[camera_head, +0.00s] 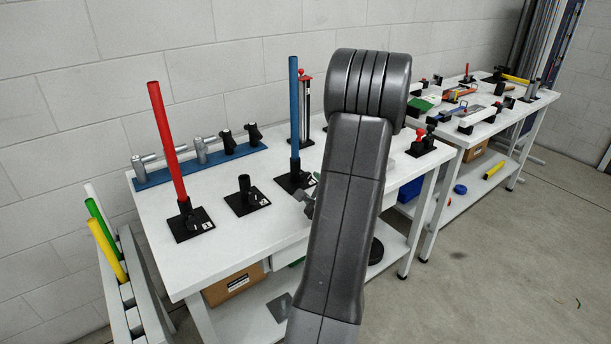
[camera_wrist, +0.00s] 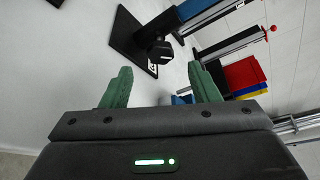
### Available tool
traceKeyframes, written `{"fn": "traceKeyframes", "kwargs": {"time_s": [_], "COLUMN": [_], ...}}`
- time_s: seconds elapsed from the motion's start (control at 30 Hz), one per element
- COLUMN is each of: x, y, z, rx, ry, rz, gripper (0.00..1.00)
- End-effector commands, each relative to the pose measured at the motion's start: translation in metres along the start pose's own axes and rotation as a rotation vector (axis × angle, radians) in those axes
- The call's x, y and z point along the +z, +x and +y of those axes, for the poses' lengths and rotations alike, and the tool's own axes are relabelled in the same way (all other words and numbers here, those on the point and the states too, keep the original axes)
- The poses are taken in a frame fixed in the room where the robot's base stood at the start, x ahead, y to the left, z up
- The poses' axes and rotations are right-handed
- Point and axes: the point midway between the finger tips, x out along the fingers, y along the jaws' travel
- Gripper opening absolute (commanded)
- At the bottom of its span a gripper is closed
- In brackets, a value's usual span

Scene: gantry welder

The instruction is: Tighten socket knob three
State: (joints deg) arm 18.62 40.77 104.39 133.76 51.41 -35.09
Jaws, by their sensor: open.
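The black socket (camera_head: 296,181) holding an upright blue rod (camera_head: 294,110) stands on the white table. It has a square base and a small white label whose number I cannot read. In the wrist view, a dark round knob (camera_wrist: 160,52) on a black-based socket lies just beyond my fingers, roughly centred between them. This looks like the blue rod's socket. My gripper (camera_wrist: 161,86) is open, with green fingers apart and nothing between them. In the head view, my arm hides most of the gripper; a small part shows right of the socket.
A red rod (camera_head: 168,140) in a socket and an empty socket (camera_head: 245,195) stand left of the blue rod. A blue rail (camera_head: 199,165) with fittings lies behind. A red-topped stand (camera_head: 304,110) is close behind the blue rod. A second table (camera_head: 450,137) stands right.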

Motion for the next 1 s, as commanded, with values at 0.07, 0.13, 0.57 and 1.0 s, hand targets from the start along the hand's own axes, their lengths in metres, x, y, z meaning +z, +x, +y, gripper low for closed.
{"fn": "traceKeyframes", "kwargs": {"time_s": [0.07, 0.13, 0.57, 1.0], "x": [0.002, 0.002, 0.000, 0.000], "y": [0.018, 0.033, 0.081, 0.082], "z": [-0.001, -0.001, -0.001, 0.000], "rx": [0.002, 0.002, 0.000, -0.001], "ry": [0.000, 0.001, -0.001, -0.001], "rz": [-0.003, -0.001, 0.000, 0.000], "gripper": [0.55, 0.55, 0.55, 0.22]}}
